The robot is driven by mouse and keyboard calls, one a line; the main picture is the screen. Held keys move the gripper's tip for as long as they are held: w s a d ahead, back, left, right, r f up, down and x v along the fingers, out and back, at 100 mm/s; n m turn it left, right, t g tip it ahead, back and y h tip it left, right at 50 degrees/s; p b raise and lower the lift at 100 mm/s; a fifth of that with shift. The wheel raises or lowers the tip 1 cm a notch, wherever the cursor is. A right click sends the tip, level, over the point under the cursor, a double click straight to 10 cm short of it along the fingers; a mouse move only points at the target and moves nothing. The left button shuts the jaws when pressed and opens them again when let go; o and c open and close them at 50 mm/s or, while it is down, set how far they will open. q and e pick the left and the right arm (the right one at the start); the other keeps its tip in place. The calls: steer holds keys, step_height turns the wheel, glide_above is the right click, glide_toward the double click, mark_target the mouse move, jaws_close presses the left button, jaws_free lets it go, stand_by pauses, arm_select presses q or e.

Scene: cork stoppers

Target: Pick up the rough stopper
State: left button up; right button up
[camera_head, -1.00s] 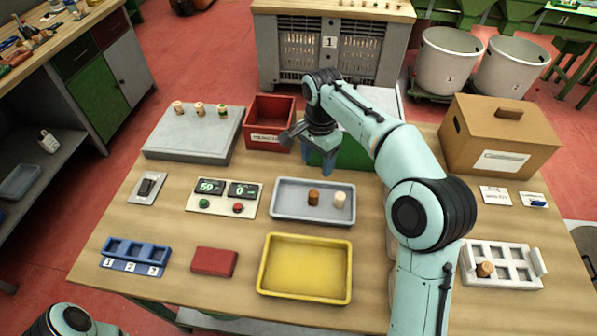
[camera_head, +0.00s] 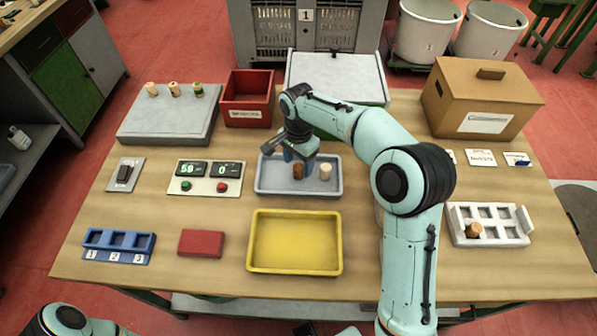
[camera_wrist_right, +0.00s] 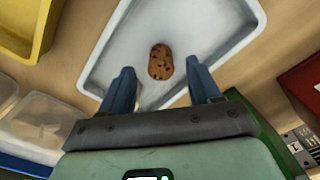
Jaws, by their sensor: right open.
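A brown, speckled, rough-looking stopper (camera_head: 298,172) stands in the grey tray (camera_head: 264,187). A paler stopper (camera_head: 326,172) stands to its right. My right gripper (camera_head: 297,163) is over the tray at the brown stopper, partly in front of it. In the right wrist view, the same speckled stopper (camera_wrist_right: 160,62) sits just beyond and between the two open blue fingertips of the gripper (camera_wrist_right: 161,78), with a gap on each side. The gripper holds nothing. My left gripper is not in view.
A yellow tray (camera_head: 252,268) lies in front of the grey tray. A display panel (camera_head: 204,178) is to the left. A white rack (camera_head: 488,239) holding a stopper is at right. Several stoppers stand on a grey slab (camera_head: 165,128). A red bin (camera_head: 247,115) is behind.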

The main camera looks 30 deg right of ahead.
steer(key=shift+f, duration=0.7)
steer(key=c, duration=1.1)
steer(key=shift+r, duration=0.15)
